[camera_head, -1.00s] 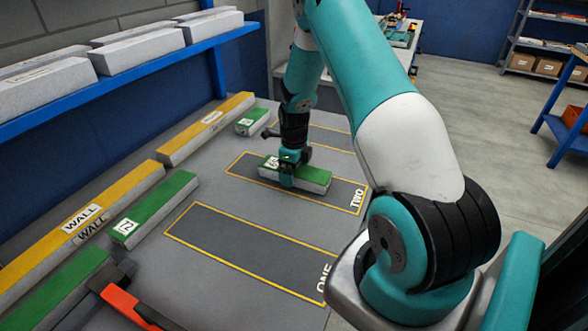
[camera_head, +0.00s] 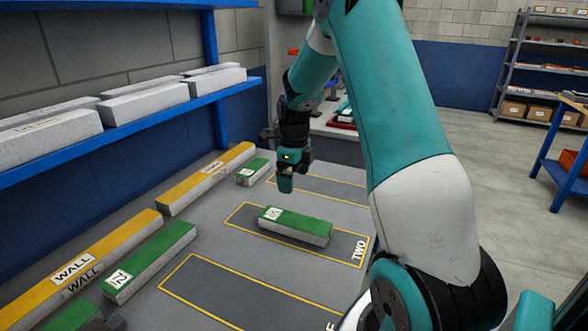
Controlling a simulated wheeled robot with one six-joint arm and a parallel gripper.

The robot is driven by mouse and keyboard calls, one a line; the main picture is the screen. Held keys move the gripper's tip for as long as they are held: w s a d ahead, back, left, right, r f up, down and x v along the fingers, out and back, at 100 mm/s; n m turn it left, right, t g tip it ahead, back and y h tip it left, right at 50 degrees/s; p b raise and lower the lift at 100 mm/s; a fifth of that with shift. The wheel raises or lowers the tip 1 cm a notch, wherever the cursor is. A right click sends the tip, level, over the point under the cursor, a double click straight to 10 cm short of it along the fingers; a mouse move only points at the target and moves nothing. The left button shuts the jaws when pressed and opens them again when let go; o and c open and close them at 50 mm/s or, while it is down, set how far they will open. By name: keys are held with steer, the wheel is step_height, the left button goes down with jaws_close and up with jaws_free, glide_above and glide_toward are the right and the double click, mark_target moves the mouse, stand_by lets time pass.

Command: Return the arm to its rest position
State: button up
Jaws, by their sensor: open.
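My gripper (camera_head: 286,184) is open and empty. It hangs pointing down above the table, apart from and just behind a green-topped block (camera_head: 296,225). That block lies flat inside the yellow-outlined area marked TWO (camera_head: 345,240) and bears a white number label that is too small to read surely. My teal and white arm crosses the right half of the view and hides part of the table's right side.
Yellow bars marked WALL (camera_head: 76,270) line the table's left side. Green-topped blocks lie beside them, one labelled 72 (camera_head: 160,255) and a smaller one (camera_head: 253,171) farther back. A blue shelf (camera_head: 150,118) holds white blocks. The front outlined area (camera_head: 235,295) is bare.

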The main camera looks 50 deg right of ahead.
steer(key=shift+r, duration=1.3)
